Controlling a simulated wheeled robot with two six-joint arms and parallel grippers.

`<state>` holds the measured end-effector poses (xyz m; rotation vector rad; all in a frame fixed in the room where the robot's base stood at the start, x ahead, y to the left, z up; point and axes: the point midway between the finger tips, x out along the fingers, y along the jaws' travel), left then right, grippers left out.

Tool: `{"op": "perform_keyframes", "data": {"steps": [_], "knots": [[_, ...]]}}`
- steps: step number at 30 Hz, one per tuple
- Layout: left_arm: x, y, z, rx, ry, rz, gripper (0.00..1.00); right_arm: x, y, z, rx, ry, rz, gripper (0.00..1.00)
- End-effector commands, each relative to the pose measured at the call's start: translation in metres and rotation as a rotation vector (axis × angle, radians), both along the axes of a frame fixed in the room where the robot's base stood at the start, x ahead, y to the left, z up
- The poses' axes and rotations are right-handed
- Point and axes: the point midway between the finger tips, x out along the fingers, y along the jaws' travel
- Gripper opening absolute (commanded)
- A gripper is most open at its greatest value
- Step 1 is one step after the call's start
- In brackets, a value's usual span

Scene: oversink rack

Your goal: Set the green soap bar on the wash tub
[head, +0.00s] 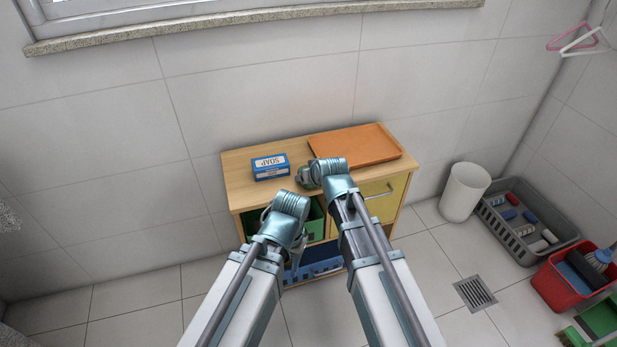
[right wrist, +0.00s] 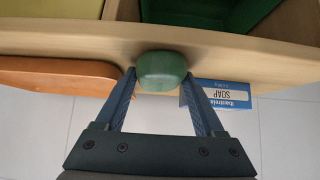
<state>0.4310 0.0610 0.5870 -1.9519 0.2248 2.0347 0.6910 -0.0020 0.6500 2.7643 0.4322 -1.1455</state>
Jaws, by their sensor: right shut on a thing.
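The green soap bar (right wrist: 161,70) is between the two fingers of my right gripper (right wrist: 160,77), which is shut on it. In the head view the green soap bar (head: 303,180) shows at the small wooden cabinet's top, near its front edge, partly hidden by my right gripper (head: 309,176). I cannot tell if the bar still touches the wood. My left gripper (head: 297,260) points down in front of the cabinet, and its fingers are mostly hidden. I cannot make out a wash tub for certain in either view.
The wooden cabinet (head: 240,180) bears a blue soap box (head: 270,167) and an orange tray (head: 355,145). Its yellow drawer (head: 383,197) is shut. On the floor at right are a white bin (head: 464,192), a grey crate (head: 497,221) and a red bucket (head: 562,292).

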Motion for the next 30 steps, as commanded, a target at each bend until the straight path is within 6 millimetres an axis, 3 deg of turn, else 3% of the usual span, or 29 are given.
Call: {"op": "perform_keyframes", "data": {"steps": [1,3,4,5,17,30], "knots": [[0.000,0.000,0.000,0.000,0.000,0.000,0.50,0.000,0.000,0.000,0.000,0.000,0.000,0.24],[0.000,0.000,0.000,0.000,0.000,0.000,0.50,0.000,0.000,0.000,0.000,0.000,0.000,0.12],[0.000,0.000,0.000,0.000,0.000,0.000,0.50,0.000,0.000,0.000,0.000,-0.001,0.000,0.11],[0.000,0.000,0.000,0.000,0.000,0.000,0.50,0.000,0.000,0.000,0.000,-0.001,0.000,0.02],[0.000,0.000,0.005,-0.001,0.000,0.000,0.50,0.000,0.000,0.005,0.000,-0.001,0.000,0.02],[0.000,-0.001,0.034,-0.005,0.001,0.002,0.50,0.001,-0.002,0.034,0.000,0.000,-0.003,0.02]]}}
